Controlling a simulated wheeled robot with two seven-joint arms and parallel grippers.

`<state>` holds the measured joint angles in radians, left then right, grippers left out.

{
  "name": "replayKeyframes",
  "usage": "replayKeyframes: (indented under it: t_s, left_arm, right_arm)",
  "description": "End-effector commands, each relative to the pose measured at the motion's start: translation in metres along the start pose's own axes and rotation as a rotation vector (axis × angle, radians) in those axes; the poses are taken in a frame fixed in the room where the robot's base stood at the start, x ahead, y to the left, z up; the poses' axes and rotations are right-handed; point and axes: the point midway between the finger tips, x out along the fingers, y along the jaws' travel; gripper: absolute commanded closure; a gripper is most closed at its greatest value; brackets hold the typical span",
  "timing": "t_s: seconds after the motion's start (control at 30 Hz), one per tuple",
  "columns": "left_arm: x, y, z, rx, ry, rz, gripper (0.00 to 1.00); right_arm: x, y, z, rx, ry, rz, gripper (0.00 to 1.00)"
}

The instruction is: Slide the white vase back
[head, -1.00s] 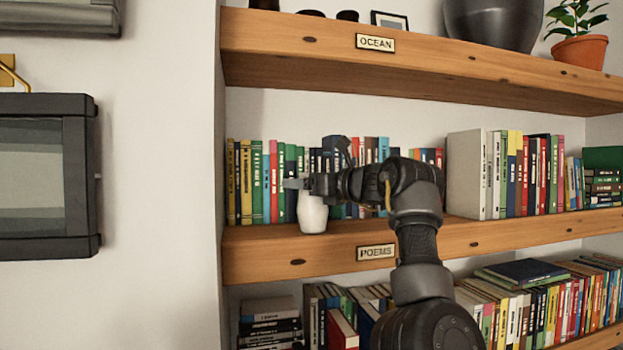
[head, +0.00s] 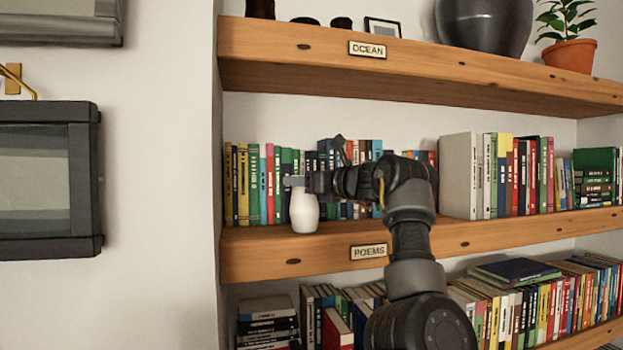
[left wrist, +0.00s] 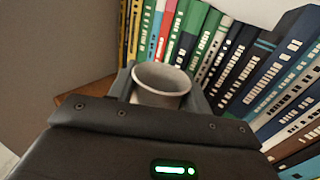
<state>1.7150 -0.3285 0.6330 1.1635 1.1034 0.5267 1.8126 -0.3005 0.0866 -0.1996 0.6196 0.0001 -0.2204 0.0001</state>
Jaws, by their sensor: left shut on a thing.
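The white vase (head: 304,212) stands upright on the middle shelf (head: 300,258), close to its front edge and left end, in front of the row of books. My left gripper (head: 300,183) is shut on the vase near its top; the fingers hide part of it. In the left wrist view the vase's round open rim (left wrist: 163,78) shows between the two fingers of my left gripper (left wrist: 162,92). My right gripper is in neither view.
The upper shelf (head: 400,72) overhangs. The wall edge (head: 212,200) is just left. A short bare strip of shelf lies between vase and books.

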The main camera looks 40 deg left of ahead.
Motion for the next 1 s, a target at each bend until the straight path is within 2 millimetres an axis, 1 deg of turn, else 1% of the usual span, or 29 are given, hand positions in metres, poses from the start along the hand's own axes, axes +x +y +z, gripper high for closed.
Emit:
replayKeyframes:
  t_s: [0.03,0.4,0.7,1.0]
  left_arm:
    - [0.003,-0.002,-0.004,0.006,0.007,0.001,0.83]
    - [0.011,-0.008,-0.006,0.007,0.011,0.001,0.83]
    - [0.016,-0.013,-0.007,0.008,0.012,0.0,0.83]
    - [0.022,-0.018,-0.008,0.009,0.012,0.0,0.83]
  right_arm:
    - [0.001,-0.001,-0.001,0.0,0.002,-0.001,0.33]
    - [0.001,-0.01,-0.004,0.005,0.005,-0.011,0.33]
    - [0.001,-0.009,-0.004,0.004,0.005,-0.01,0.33]
    - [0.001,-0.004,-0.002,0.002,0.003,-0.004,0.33]
